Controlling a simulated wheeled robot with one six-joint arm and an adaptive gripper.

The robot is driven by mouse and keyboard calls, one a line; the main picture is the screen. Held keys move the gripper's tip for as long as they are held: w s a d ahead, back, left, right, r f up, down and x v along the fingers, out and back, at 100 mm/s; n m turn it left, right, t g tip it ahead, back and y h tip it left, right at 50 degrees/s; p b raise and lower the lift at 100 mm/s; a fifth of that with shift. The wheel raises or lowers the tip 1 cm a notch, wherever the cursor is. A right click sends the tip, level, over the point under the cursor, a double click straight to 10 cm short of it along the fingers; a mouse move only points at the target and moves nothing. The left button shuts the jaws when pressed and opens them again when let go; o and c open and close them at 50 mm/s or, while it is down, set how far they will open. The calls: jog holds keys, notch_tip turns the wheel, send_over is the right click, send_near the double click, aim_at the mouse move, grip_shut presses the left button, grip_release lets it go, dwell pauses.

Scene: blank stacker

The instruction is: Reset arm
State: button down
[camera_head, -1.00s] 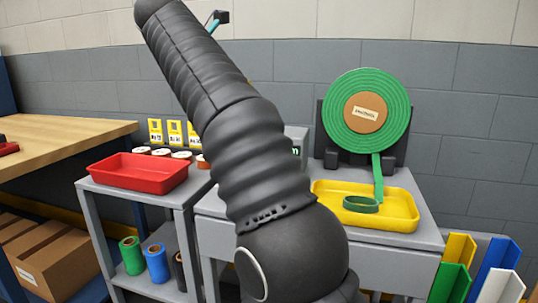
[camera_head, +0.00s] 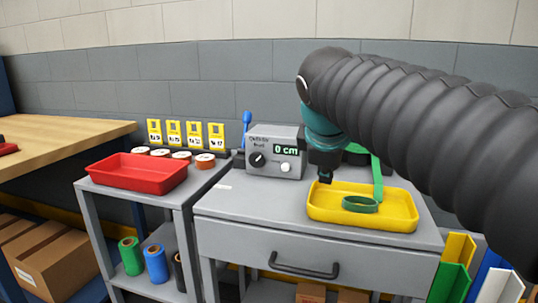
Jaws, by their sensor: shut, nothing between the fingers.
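My arm's dark ribbed sleeve comes in from the right edge, and its teal wrist hangs over the grey cabinet (camera_head: 245,208). My gripper (camera_head: 325,178) points down at the left back edge of the yellow tray (camera_head: 330,213). It looks small and dark and is shut, with nothing held. A green strap coil (camera_head: 360,204) lies in the tray. A green strap (camera_head: 377,178) comes down behind it. My arm hides most of the large green roll at the back.
A grey control box (camera_head: 274,150) reading 0 cm stands left of my gripper, beside a blue lever (camera_head: 247,122). A red tray (camera_head: 136,172) and several tape rolls sit on the left cart. A wooden bench (camera_head: 60,143) is far left. Coloured channels (camera_head: 455,262) stand lower right.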

jog(key=s+d+f+m+y, duration=0.1)
jog(key=s+d+f+m, duration=0.1)
jog(key=s+f+m, duration=0.5)
jog(key=s+d+f+m+g, duration=0.1)
jog(key=s+d+f+m, duration=0.2)
jog(key=s+f, duration=0.9)
notch_tip(320, 180, down, 2)
jog(key=m, duration=0.3)
jog(key=shift+f+m+y, duration=0.2)
jog(key=shift+m+y, duration=0.2)
